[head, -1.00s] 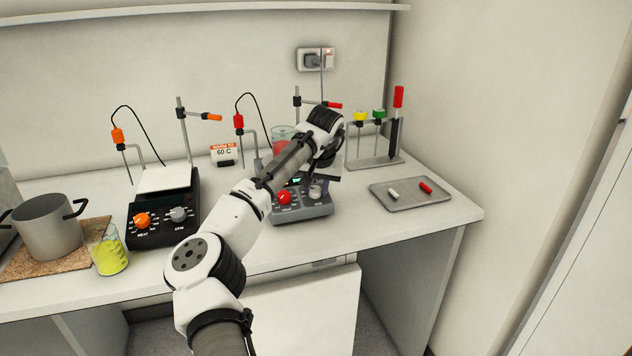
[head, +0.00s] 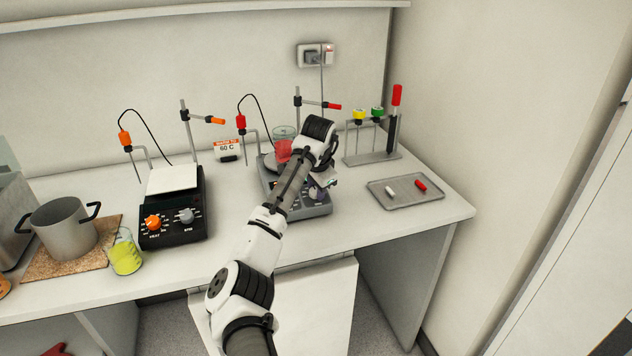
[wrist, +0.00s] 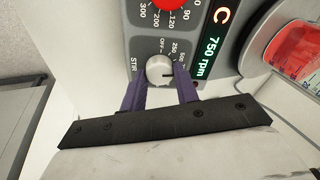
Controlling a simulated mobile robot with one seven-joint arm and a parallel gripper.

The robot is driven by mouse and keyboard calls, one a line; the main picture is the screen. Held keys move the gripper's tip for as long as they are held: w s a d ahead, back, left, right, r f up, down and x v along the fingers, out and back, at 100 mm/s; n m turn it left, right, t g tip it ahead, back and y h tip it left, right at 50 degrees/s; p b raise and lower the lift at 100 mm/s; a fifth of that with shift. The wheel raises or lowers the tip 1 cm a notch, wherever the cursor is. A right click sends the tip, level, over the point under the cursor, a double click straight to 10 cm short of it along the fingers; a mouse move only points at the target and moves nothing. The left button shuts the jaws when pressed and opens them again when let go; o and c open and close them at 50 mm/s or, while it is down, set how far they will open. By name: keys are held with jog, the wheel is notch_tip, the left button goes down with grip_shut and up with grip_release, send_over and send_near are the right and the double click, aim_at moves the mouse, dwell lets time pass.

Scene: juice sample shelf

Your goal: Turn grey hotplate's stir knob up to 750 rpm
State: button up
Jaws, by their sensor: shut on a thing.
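The grey hotplate (head: 312,210) stands on the bench with a beaker of red liquid (head: 284,146) on its plate. My arm hides part of its panel in the head view. In the wrist view its light grey stir knob (wrist: 158,72) sits below the red heat knob (wrist: 171,3). The lit display (wrist: 207,58) reads 750 rpm. My gripper (wrist: 161,84) has its two purple fingers shut on the stir knob, one on each side. The dial marks OFF, 250 and part of a 500 show; the rest is hidden by a finger.
A black hotplate (head: 173,232) with an orange knob stands to the left, near a beaker of yellow liquid (head: 125,252) and a pot (head: 64,230). A rack (head: 371,157) and a tray (head: 408,203) with two small bars are at the right. A stand rises behind the grey hotplate.

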jog(key=shift+r+m, duration=0.1)
jog(key=shift+m, duration=0.5)
jog(key=shift+p, duration=0.3)
jog(key=o, duration=1)
jog(key=shift+c, duration=0.2)
jog(key=b+v, duration=0.3)
jog(key=v, duration=1)
jog(key=shift+r, duration=0.35)
jog(key=shift+s, duration=0.1)
